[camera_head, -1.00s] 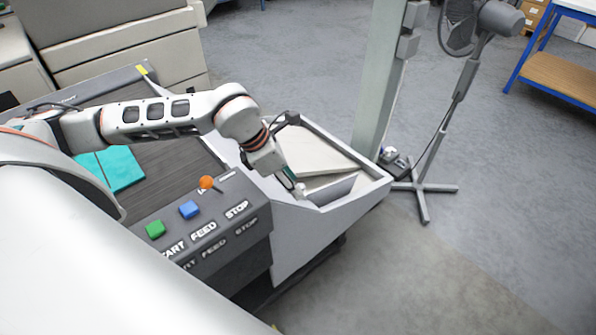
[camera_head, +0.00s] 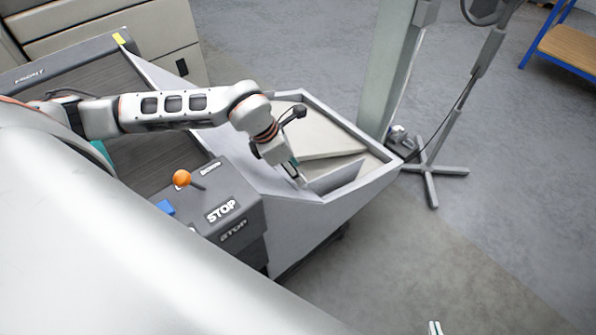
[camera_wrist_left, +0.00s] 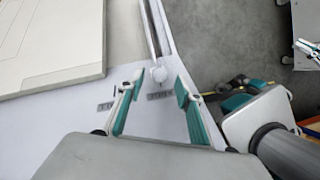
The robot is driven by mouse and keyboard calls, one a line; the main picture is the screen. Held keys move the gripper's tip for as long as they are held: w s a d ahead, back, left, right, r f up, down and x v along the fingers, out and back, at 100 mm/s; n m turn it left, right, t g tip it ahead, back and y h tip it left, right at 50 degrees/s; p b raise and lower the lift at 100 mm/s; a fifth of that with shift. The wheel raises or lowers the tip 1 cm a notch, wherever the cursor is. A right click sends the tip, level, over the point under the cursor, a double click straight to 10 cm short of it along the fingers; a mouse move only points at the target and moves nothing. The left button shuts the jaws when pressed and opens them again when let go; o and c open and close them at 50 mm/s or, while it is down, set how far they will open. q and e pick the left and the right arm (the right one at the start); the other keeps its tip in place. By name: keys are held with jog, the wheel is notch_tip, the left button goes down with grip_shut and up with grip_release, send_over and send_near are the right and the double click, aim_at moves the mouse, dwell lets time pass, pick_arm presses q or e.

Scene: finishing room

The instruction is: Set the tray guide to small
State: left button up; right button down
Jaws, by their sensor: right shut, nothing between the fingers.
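The tray guide is a grey upright plate (camera_head: 338,178) inside the light-grey output tray (camera_head: 345,203). In the left wrist view, its round white knob (camera_wrist_left: 159,73) sits at the near end of a slot, above one of two small grey labels (camera_wrist_left: 160,96), too small to read. The other label (camera_wrist_left: 105,106) is to the left. My left gripper (camera_head: 298,178) is at the tray's near wall. In its wrist view its teal-padded fingers (camera_wrist_left: 159,80) are open, either side of the knob, with gaps visible. My right gripper (camera_head: 435,328) barely shows at the bottom edge, shut and empty.
A cream stack (camera_head: 310,135) lies in the tray. Left of the tray is a control panel with a STOP label (camera_head: 221,211) and an orange-balled lever (camera_head: 182,178). A post (camera_head: 398,70) and fan stand (camera_head: 432,170) are behind.

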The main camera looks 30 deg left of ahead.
pick_arm(q)
jog(key=shift+x, duration=1)
jog(key=shift+r, duration=0.1)
grip_shut()
jog(key=w+a, duration=0.1)
jog(key=a, duration=0.1)
jog(key=w+a, duration=0.1)
jog(key=a, duration=0.2)
jog(key=w+a+b, duration=0.1)
jog(key=a, duration=0.2)
jog(key=shift+a, duration=0.25)
jog(key=shift+w+a, duration=0.15)
jog(key=shift+a, duration=0.15)
grip_release()
jog(key=v, duration=1.2)
